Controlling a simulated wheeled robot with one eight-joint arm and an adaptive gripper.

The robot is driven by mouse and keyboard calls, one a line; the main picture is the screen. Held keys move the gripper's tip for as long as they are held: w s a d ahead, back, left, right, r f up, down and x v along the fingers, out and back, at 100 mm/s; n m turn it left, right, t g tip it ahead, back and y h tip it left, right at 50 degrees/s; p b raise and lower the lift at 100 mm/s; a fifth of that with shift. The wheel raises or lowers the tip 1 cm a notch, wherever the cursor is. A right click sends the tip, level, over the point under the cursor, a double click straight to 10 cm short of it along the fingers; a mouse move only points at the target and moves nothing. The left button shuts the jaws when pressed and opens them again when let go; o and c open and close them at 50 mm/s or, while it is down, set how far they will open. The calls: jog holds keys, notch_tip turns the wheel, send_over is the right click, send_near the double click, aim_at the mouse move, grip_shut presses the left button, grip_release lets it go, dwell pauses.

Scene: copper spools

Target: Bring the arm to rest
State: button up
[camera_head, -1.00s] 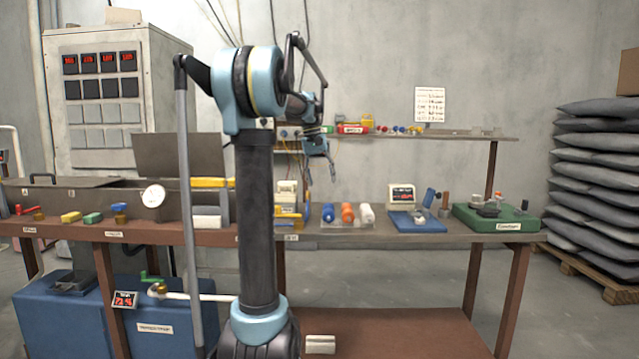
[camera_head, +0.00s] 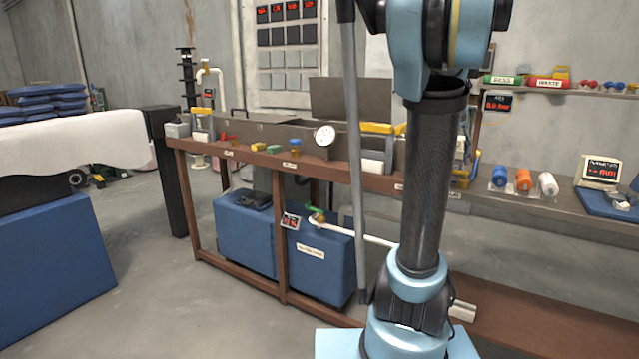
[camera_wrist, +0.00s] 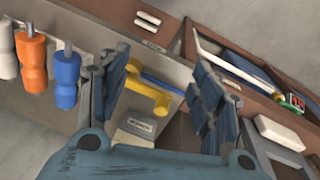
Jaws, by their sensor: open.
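My gripper (camera_wrist: 158,95) shows in the wrist view with its two blue fingers spread wide apart and nothing between them. Beyond the fingers lie the bench, a yellow-handled item (camera_wrist: 148,92) and a small labelled box (camera_wrist: 137,128), apart from the fingers as far as I can tell. In the head view my arm stands upright on the right side, and its upper part is cut off by the top edge. My gripper is not visible in that view.
The bench (camera_head: 560,212) runs behind my arm. Blue, orange and white spools (camera_head: 523,180) stand on it, right of my arm. A display unit (camera_head: 600,170) is further right. A blue tank (camera_head: 245,235) sits under the bench. A white-covered table (camera_head: 75,140) is at left, with open floor between.

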jog(key=s+a+f+n+t+y, duration=0.1)
jog(key=s+a+f+n, duration=0.1)
jog(key=s+a+f, duration=0.8)
jog(key=s+a+f+n+t, duration=0.1)
jog(key=s+a+f+n, duration=0.1)
jog(key=s+a+f, duration=0.7)
notch_tip(320, 180, down, 5)
jog(key=shift+s+a+r+y, duration=0.1)
jog(key=shift+s+a+y, duration=0.3)
jog(key=shift+a, duration=0.55)
